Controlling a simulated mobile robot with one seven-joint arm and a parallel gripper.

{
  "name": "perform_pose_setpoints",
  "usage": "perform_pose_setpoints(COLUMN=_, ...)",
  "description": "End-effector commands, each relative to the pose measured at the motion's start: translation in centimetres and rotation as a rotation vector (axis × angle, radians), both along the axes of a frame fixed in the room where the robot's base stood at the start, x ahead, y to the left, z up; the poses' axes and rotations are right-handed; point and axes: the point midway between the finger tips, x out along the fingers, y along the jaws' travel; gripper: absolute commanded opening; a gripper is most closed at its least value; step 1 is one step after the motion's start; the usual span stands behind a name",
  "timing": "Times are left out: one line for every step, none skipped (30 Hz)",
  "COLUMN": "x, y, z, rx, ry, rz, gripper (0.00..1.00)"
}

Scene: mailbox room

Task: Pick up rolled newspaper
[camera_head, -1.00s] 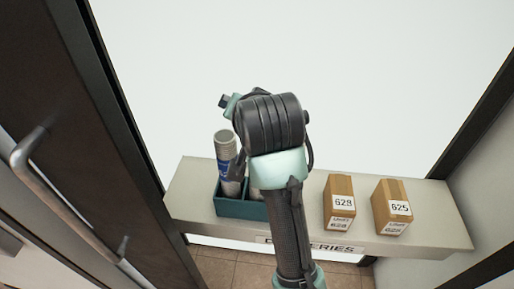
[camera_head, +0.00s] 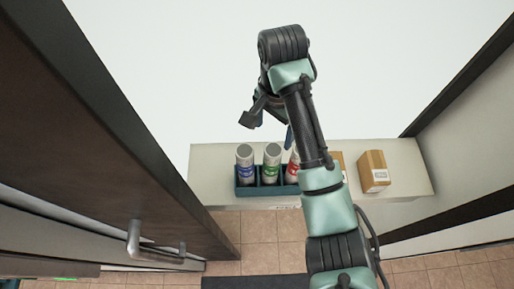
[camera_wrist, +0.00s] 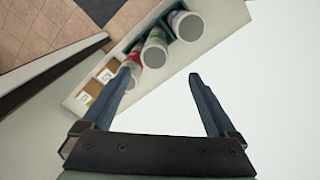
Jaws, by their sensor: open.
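Three rolled newspapers stand upright in a teal holder (camera_head: 262,191) on the shelf. From left to right they have a blue band (camera_head: 245,166), a green band (camera_head: 271,166) and a red band (camera_head: 292,166); my arm partly covers the red-banded one. My gripper (camera_head: 270,129) is open and empty above and behind the holder. In the wrist view, my gripper's fingers (camera_wrist: 160,77) are spread. The red-banded (camera_wrist: 133,58), green-banded (camera_wrist: 155,48) and blue-banded (camera_wrist: 187,25) rolls lie beyond them, toward the top, with the left fingertip overlapping the red-banded roll's end.
Two brown boxes stand on the shelf (camera_head: 408,162) right of the holder; the right box (camera_head: 374,170) is clear and the left box (camera_head: 337,160) is partly behind my arm. A dark door with a metal handle (camera_head: 134,240) is at the left. A wall borders the right.

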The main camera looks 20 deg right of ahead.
Motion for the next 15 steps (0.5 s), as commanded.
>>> perform_pose_setpoints(x=-0.2, y=-0.1, z=-0.2, rx=0.001, ry=0.006, rz=-0.004, gripper=0.93)
perform_pose_setpoints(x=-0.2, y=-0.1, z=-0.4, rx=0.001, ry=0.008, rz=-0.005, gripper=0.93)
perform_pose_setpoints(x=-0.2, y=-0.1, z=-0.8, rx=0.001, ry=0.008, rz=-0.005, gripper=0.93)
perform_pose_setpoints(x=-0.2, y=-0.1, z=-1.1, rx=0.001, ry=0.008, rz=-0.005, gripper=0.93)
perform_pose_setpoints(x=-0.2, y=0.0, z=-1.4, rx=0.002, ry=0.007, rz=-0.004, gripper=0.93)
perform_pose_setpoints(x=-0.2, y=0.0, z=-1.9, rx=0.002, ry=0.007, rz=-0.004, gripper=0.93)
perform_pose_setpoints(x=-0.2, y=0.0, z=-2.4, rx=0.002, ry=0.007, rz=-0.004, gripper=0.93)
perform_pose_setpoints(x=-0.2, y=0.0, z=-2.8, rx=0.001, ry=0.006, rz=-0.004, gripper=0.93)
perform_pose_setpoints(x=-0.2, y=0.0, z=-3.4, rx=0.002, ry=0.006, rz=-0.003, gripper=0.93)
perform_pose_setpoints(x=-0.2, y=0.0, z=-3.9, rx=0.002, ry=0.006, rz=-0.002, gripper=0.93)
perform_pose_setpoints(x=-0.2, y=0.1, z=-4.4, rx=0.002, ry=0.006, rz=-0.001, gripper=0.93)
perform_pose_setpoints(x=-0.2, y=0.0, z=-5.0, rx=0.002, ry=0.005, rz=-0.002, gripper=0.93)
perform_pose_setpoints(x=-0.2, y=0.0, z=-5.4, rx=0.002, ry=0.005, rz=-0.002, gripper=0.93)
perform_pose_setpoints(x=-0.2, y=0.0, z=-5.8, rx=0.001, ry=0.004, rz=-0.003, gripper=0.93)
perform_pose_setpoints(x=-0.2, y=0.0, z=-6.4, rx=0.001, ry=0.005, rz=-0.003, gripper=0.93)
